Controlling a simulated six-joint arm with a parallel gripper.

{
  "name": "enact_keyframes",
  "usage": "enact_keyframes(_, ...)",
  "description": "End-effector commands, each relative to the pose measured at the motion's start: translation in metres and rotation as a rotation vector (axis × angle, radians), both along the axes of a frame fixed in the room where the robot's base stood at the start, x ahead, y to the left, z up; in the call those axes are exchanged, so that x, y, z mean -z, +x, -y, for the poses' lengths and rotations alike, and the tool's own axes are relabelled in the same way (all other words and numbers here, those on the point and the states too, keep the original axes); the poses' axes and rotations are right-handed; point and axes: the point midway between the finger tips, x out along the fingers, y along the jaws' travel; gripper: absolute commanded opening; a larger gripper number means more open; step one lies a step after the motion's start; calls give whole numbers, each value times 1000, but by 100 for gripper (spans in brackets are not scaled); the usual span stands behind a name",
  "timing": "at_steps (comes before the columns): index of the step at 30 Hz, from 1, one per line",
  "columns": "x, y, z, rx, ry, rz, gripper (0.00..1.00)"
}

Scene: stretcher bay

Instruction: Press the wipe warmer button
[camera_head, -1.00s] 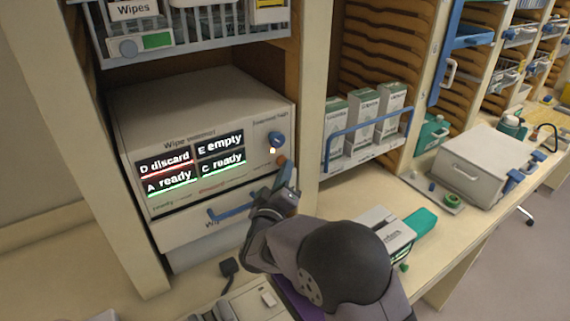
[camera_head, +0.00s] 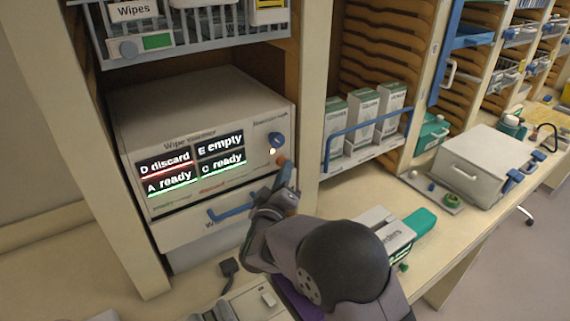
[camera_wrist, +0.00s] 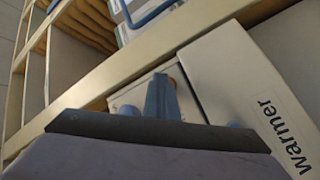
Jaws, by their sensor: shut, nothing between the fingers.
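The wipe warmer (camera_head: 205,95) is a cream box in the left bay. Its display reads D discard, E empty, A ready and C ready. At the right of its front are a blue knob (camera_head: 276,140), a small lit lamp (camera_head: 272,151) and an orange-brown button (camera_head: 281,160). My gripper (camera_head: 285,172) is shut and empty, its blue fingertips at the button from below. In the wrist view the fingers (camera_wrist: 163,97) reach the orange button (camera_wrist: 172,82) and hide part of it. I cannot tell whether they touch or press it.
A drawer with a blue handle (camera_head: 232,213) lies under the display, left of my wrist. A wire basket (camera_head: 195,50) hangs above the warmer. A cream post (camera_head: 312,120) stands close on the right, with boxes (camera_head: 362,115) on a shelf beyond it.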

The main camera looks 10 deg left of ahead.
Motion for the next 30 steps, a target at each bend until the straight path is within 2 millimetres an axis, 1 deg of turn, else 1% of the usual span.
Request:
enact_keyframes(5, 1, -1, -1, -3, -1, 0, 0)
enact_keyframes(10, 1, -5, 3, -2, -1, -2, 0)
enact_keyframes(24, 1, -34, 33, -1, -2, -2, 0)
enact_keyframes(30, 1, -42, 41, 0, 0, -1, 0)
